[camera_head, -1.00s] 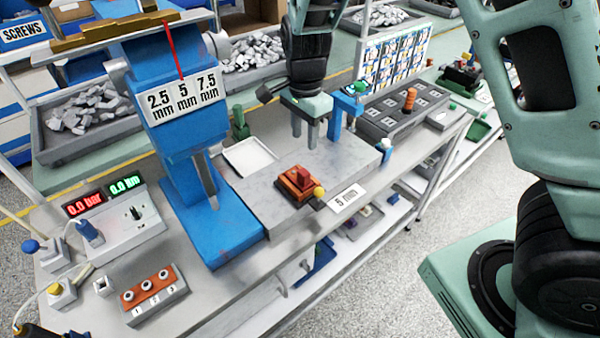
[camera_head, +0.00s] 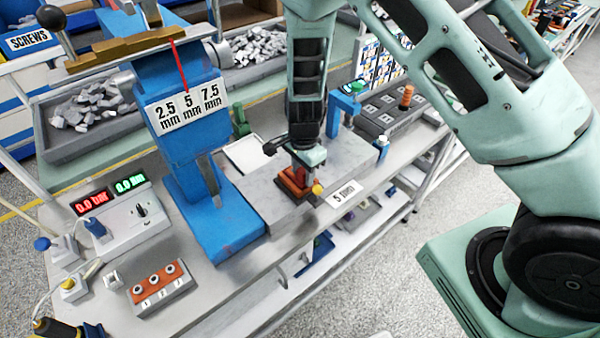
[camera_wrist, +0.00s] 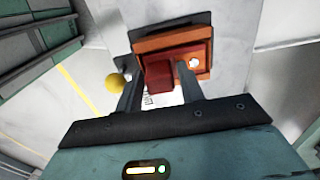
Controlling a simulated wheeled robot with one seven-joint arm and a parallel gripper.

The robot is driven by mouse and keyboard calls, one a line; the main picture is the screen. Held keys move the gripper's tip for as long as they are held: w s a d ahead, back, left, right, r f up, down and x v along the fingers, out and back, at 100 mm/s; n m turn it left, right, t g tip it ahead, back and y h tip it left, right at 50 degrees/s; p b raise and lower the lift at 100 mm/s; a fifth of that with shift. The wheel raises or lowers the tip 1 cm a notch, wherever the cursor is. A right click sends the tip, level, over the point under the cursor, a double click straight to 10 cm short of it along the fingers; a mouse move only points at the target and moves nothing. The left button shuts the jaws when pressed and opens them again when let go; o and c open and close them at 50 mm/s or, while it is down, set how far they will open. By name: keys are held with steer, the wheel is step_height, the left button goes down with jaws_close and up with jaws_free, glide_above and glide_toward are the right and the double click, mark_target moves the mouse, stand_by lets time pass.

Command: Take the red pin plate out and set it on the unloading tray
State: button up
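The red pin plate (camera_head: 293,185) is an orange-red plate with a darker red raised block, lying on the grey metal block beside the blue press. In the wrist view the plate (camera_wrist: 203,45) shows ahead, with its red block (camera_wrist: 158,76) between my fingers. My gripper (camera_wrist: 160,70) points down over it; the fingers straddle the block and look apart from it, though contact is hard to tell. In the head view my gripper (camera_head: 300,172) hides part of the plate. A shallow white tray (camera_head: 238,163) lies behind and left of the plate; no label marks it as the unloading tray.
A yellow ball knob (camera_head: 318,188) sits close beside the plate, by the "5 mm" label (camera_head: 344,193). The blue press (camera_head: 190,150) stands to the left. A blue bracket (camera_head: 343,108) and a dark socket block (camera_head: 385,115) stand to the right.

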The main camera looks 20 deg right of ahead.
steer(key=c, duration=0.8)
steer(key=shift+r, duration=0.1)
